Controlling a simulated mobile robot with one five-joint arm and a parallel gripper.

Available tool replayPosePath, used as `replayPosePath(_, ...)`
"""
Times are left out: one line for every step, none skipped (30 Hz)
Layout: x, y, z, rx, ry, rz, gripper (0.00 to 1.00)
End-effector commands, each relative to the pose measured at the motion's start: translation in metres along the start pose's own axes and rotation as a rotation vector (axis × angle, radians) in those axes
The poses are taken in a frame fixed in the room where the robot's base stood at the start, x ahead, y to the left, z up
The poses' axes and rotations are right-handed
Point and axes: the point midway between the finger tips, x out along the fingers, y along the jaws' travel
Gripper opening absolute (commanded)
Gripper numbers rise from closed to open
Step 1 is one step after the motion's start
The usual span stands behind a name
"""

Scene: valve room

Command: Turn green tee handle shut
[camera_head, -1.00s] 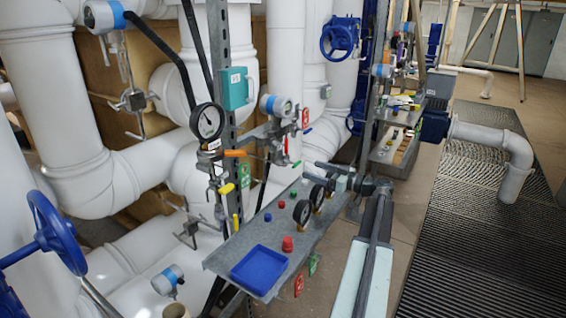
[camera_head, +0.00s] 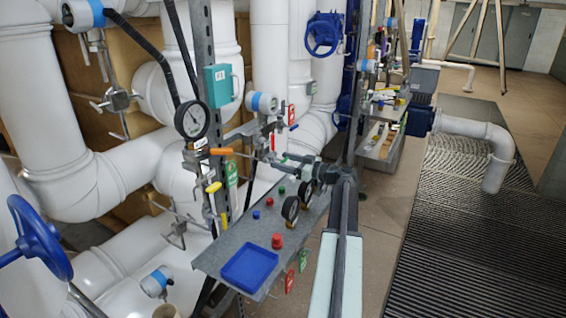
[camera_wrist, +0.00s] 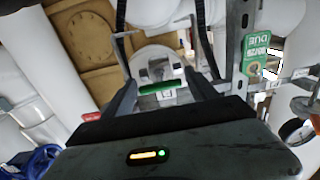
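The green tee handle (camera_wrist: 157,88) shows in the wrist view as a short green bar lying almost level in front of a grey metal fitting. My gripper (camera_wrist: 162,80) is open, with one dark finger on each side of the bar. I see no contact, and the depth between the fingertips and the bar is hard to judge. In the head view my gripper (camera_head: 284,164) reaches left over the grey shelf toward the valve post.
The grey shelf (camera_head: 214,254) below my arm holds a blue tray (camera_head: 249,266), gauges and coloured knobs. Near my gripper are an orange lever (camera_head: 221,151), a yellow lever (camera_head: 213,187) and a round gauge (camera_head: 192,120). Open floor grating (camera_head: 450,230) lies right.

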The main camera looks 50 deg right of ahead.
Motion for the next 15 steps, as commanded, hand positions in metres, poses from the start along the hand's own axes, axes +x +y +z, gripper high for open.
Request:
replayPosePath(0.0001, -0.0002, 0.0, 0.0, 0.0, 0.0, 0.49)
replayPosePath(0.0002, -0.0003, 0.0, 0.0, 0.0, -0.001, 0.41)
replayPosePath(0.0002, -0.0003, 0.0, 0.0, 0.0, -0.001, 0.3)
replayPosePath(0.0002, -0.0003, 0.0, 0.0, 0.0, -0.001, 0.22)
replayPosePath(0.0003, -0.0003, 0.0, 0.0, 0.0, -0.001, 0.13)
replayPosePath(0.0046, -0.0034, 0.0, 0.0, 0.0, -0.007, 0.12)
replayPosePath(0.0037, -0.0027, 0.0, 0.0, 0.0, -0.006, 0.12)
replayPosePath(0.0032, -0.0025, 0.0, 0.001, 0.0, -0.005, 0.12)
replayPosePath(0.0027, -0.0022, 0.0, 0.004, 0.0, -0.005, 0.12)
replayPosePath(0.0026, -0.0021, 0.0, 0.006, 0.0, -0.005, 0.12)
replayPosePath(0.0025, -0.0021, 0.0, 0.01, 0.0, -0.005, 0.12)
replayPosePath(0.0024, -0.002, 0.0, 0.017, 0.0, -0.005, 0.12)
replayPosePath(0.0024, -0.0021, 0.0, 0.024, 0.0, -0.005, 0.12)
replayPosePath(0.0024, -0.0021, 0.0, 0.033, 0.0, -0.005, 0.12)
replayPosePath(0.0024, -0.0021, 0.0, 0.048, 0.0, -0.005, 0.12)
